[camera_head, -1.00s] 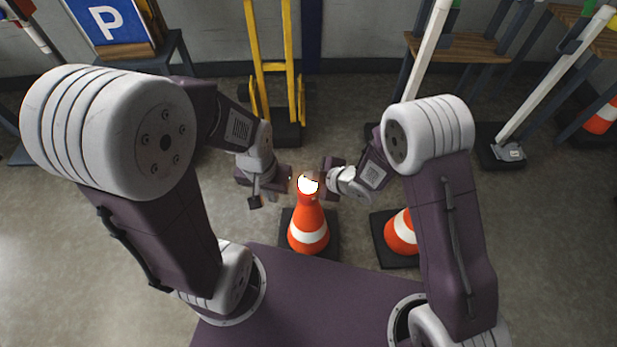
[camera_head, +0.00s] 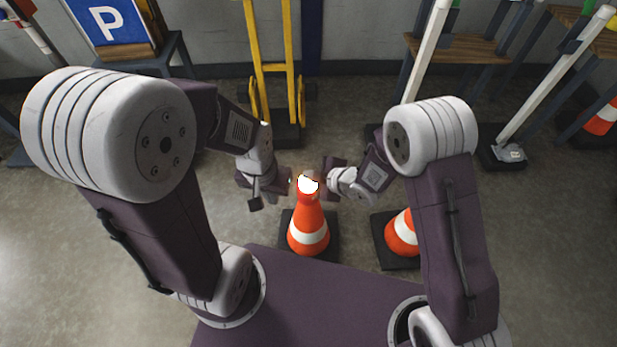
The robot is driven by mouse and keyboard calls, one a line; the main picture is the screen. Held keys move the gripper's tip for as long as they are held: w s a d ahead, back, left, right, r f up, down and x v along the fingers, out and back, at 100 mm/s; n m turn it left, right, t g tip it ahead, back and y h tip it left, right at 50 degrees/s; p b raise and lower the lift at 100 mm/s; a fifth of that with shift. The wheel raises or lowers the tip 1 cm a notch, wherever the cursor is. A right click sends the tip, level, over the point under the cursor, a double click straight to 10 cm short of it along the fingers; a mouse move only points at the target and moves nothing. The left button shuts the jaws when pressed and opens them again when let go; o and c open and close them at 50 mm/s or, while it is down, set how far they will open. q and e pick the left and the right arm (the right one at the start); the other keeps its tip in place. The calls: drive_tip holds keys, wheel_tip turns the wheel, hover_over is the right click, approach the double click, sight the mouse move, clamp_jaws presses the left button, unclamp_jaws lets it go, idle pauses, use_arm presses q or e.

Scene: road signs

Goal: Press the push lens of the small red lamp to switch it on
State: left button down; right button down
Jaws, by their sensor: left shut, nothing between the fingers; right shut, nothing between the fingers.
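The small lamp (camera_head: 308,184) sits on top of an orange and white traffic cone (camera_head: 309,233) in the middle of the head view. Its top looks bright white, with a faint orange tint around it. My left gripper (camera_head: 287,182) is shut and empty just left of the lamp. My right gripper (camera_head: 322,176) is shut and empty close to the lamp's right side. The picture is too small to tell whether either gripper touches the lamp.
A second cone (camera_head: 401,236) stands on a black base to the right, partly behind my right arm. A yellow hand truck (camera_head: 297,75) stands behind. A blue parking sign (camera_head: 108,22) is at the back left. White posts (camera_head: 548,88) lean at the right.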

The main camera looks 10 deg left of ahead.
drive_tip(key=shift+s+d+f+g+h, duration=0.15)
drive_tip(key=shift+s+d+f, duration=0.15)
drive_tip(key=shift+f, duration=0.2)
drive_tip(key=shift+s+d+f+g+h, duration=0.15)
drive_tip(key=shift+s+f, duration=0.1)
drive_tip(key=shift+f, duration=0.25)
drive_tip(key=r+p, duration=0.3)
drive_tip(key=r, duration=0.1)
drive_tip(key=r+p, duration=0.2)
drive_tip(key=shift+w+a+r+p, duration=0.1)
drive_tip(key=shift+w+p, duration=0.2)
drive_tip(key=shift+p, duration=0.05)
drive_tip(key=shift+w, duration=0.1)
